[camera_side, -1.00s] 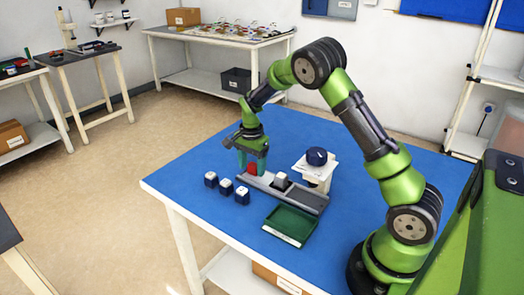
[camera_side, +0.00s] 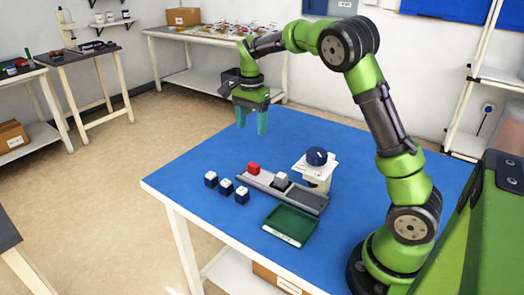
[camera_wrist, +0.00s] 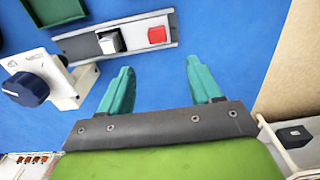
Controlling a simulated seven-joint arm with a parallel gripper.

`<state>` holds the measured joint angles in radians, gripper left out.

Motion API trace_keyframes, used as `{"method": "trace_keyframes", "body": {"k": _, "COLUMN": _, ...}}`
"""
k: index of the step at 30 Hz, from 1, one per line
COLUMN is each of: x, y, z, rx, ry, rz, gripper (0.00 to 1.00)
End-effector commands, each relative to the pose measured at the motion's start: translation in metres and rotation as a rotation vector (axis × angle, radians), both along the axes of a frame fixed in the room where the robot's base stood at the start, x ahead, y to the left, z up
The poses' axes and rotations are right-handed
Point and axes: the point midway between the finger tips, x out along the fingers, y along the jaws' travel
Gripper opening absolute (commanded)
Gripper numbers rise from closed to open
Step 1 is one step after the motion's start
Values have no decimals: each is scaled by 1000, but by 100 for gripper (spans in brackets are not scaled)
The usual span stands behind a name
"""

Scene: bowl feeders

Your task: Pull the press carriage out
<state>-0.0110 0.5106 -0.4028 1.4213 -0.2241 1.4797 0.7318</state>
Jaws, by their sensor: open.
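The press fixture is a grey rail (camera_side: 305,196) on the blue table. A grey block (camera_side: 281,181), probably the carriage, sits near the middle of the rail. A red block (camera_side: 254,168) is at its far left end. The wrist view also shows the grey block (camera_wrist: 109,42) and the red block (camera_wrist: 157,35). A white stand with a dark blue knob (camera_side: 317,157) is behind the rail; the knob also shows in the wrist view (camera_wrist: 27,88). My gripper (camera_side: 252,130) is open and empty, raised above the far left of the rail. Its teal fingers (camera_wrist: 160,75) are apart.
Several dark blue cubes with white tops (camera_side: 226,187) stand in a row left of the rail. A green tray (camera_side: 290,224) lies in front of it. The table (camera_side: 362,170) is clear to the right and at the back.

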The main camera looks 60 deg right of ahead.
Motion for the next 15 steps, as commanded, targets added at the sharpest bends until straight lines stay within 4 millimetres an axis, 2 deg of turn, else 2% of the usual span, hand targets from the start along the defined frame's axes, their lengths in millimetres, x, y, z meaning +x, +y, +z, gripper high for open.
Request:
{"method": "trace_keyframes", "body": {"k": 3, "x": 0, "y": 0, "z": 14, "rx": 0, "ry": -1, "rz": 1, "gripper": 64}}
{"method": "trace_keyframes", "body": {"k": 6, "x": 0, "y": 0, "z": 20, "rx": 0, "ry": 0, "rz": 0, "gripper": 64}}
{"method": "trace_keyframes", "body": {"k": 15, "x": 0, "y": 0, "z": 22, "rx": 1, "ry": 0, "rz": 0, "gripper": 64}}
